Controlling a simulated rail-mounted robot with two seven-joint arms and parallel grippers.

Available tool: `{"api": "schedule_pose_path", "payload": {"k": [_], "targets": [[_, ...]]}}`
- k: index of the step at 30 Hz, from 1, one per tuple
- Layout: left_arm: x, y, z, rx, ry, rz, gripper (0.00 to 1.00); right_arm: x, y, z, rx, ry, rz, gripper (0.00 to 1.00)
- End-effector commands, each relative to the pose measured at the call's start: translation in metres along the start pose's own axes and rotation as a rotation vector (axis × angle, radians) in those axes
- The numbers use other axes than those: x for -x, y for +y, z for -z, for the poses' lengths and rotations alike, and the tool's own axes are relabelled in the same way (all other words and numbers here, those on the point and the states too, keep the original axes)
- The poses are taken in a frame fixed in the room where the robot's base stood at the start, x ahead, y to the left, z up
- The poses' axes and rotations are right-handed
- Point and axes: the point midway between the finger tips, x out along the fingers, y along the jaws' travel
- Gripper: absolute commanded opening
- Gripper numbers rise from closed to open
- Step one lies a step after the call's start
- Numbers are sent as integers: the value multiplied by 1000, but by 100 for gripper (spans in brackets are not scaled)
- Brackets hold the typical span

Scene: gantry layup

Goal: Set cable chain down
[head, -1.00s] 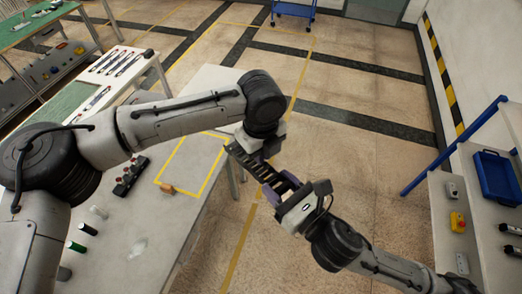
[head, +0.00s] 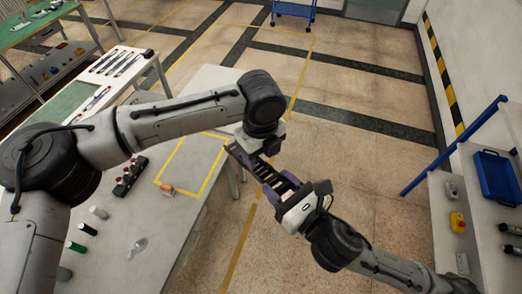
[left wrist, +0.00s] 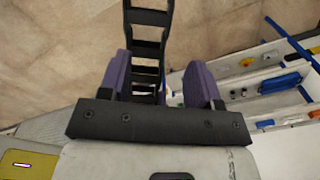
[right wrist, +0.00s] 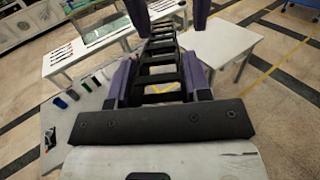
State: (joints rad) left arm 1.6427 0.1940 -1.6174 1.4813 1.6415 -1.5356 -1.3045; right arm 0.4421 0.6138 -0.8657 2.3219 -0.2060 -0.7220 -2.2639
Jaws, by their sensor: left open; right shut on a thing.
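The cable chain (head: 265,172), a black ladder-like strip, hangs stretched between my two grippers, in the air beyond the table's right edge. My right gripper (head: 283,185) is shut on its lower right end. In the right wrist view the chain (right wrist: 160,62) runs away from between the purple fingers (right wrist: 160,85). My left gripper (head: 240,150) is open at the chain's upper left end. In the left wrist view the chain lies between its spread fingers (left wrist: 158,78), close to the left one, with a gap at the right one. The left arm partly hides that end in the head view.
A bench with a blue tray (head: 497,176) is at the right. Floor is open between.

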Motion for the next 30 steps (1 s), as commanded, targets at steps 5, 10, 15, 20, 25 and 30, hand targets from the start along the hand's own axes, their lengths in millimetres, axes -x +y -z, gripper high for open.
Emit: {"api": "schedule_pose_path", "payload": {"k": [5, 10, 15, 20, 25, 30], "targets": [[0, 0, 0, 0, 0, 0, 74, 0, 0, 0, 0, -1, 0, 18], [0, 0, 0, 0, 0, 0, 74, 0, 0, 0, 0, -1, 0, 18], [6, 0, 0, 0, 0, 1, 74, 0, 0, 0, 0, -1, 0, 18], [24, 0, 0, 0, 0, 2, 74, 0, 0, 0, 0, -1, 0, 18], [53, -1, 0, 0, -1, 2, 74, 0, 0, 0, 0, -1, 0, 18], [80, -1, 0, -1, 0, 2, 74, 0, 0, 0, 0, -1, 0, 18]]}}
